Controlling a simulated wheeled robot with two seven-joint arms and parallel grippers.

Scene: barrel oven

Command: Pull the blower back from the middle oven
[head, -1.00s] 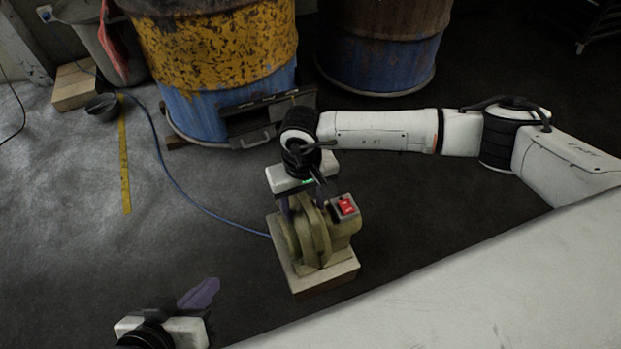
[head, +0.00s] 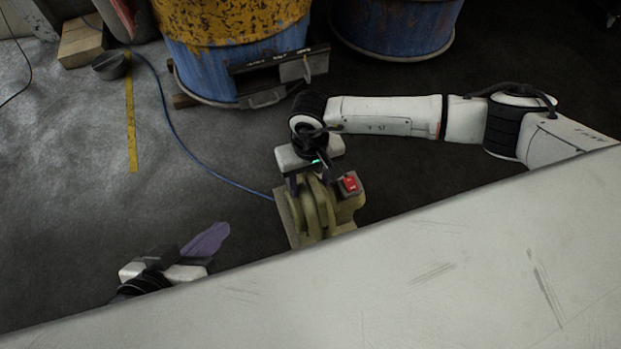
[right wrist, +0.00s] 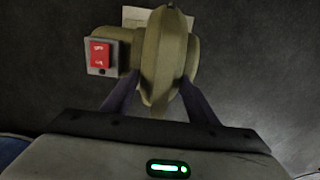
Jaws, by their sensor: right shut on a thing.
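The olive-green blower (head: 318,210) stands on the floor in the head view, with a red switch (head: 349,184) on its right side. It is on a pale base block, partly hidden by my white body. My right gripper (head: 310,182) reaches down over it and is shut on its rounded housing. In the right wrist view the two purple fingers (right wrist: 160,103) sit on either side of the blower housing (right wrist: 163,60). The oven barrel (head: 235,45), yellow and blue, stands behind, apart from the blower. My left gripper (head: 206,240) is low at the left; its fingers overlap, so its opening is unclear.
A blue cable (head: 190,145) runs from the blower towards the back left. A second blue barrel (head: 395,28) stands at the back right. A metal bowl (head: 111,65) and a wooden block (head: 82,42) are at the back left. A yellow strip (head: 131,125) lies on open floor.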

